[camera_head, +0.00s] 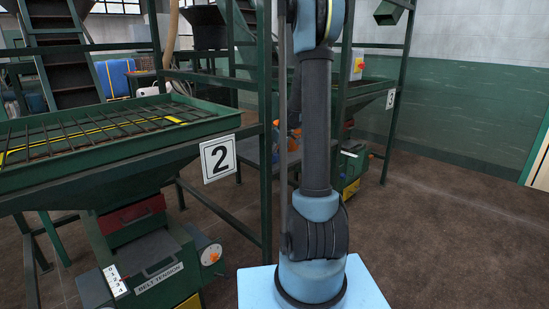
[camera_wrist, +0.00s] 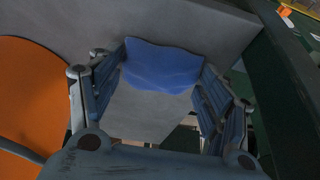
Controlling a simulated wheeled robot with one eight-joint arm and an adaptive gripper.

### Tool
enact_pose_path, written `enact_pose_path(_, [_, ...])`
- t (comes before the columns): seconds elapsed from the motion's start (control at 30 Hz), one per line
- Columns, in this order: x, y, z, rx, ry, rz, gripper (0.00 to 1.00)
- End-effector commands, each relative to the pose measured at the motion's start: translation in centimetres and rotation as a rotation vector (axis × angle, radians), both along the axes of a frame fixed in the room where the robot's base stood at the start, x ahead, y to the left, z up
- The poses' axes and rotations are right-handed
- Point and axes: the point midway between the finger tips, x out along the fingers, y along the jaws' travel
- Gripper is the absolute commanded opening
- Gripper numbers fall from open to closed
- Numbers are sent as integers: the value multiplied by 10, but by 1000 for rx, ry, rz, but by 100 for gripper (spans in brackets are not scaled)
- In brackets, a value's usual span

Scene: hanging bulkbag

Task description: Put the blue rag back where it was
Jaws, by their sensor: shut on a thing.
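The blue rag (camera_wrist: 161,67) shows in the wrist view between the fingertips of my gripper (camera_wrist: 164,76). The gripper is shut on it, with one dark ribbed finger at each side. The rag spans the gap between the fingers, in front of a plain grey surface (camera_wrist: 190,22). I cannot tell whether the rag touches that surface. In the head view my arm stands upright in the middle, and neither the gripper nor the rag can be made out there.
A large orange round surface (camera_wrist: 32,105) is left of the gripper in the wrist view. A dark green beam (camera_wrist: 285,85) runs along the right. In the head view, the green hopper frame marked 2 (camera_head: 219,158) stands left; brown floor (camera_head: 440,225) is open at right.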

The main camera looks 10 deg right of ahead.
Motion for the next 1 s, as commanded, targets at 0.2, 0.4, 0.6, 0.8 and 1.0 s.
enact_pose_path(0.2, [0,0,-3,0,0,0,45])
enact_pose_path(0.4, [0,-1,-4,0,0,-1,82])
enact_pose_path(0.6, [0,-1,-4,0,0,-1,91])
enact_pose_path(0.8, [0,-2,-4,0,0,-1,91])
enact_pose_path(1.0, [-3,-4,4,0,0,-2,91])
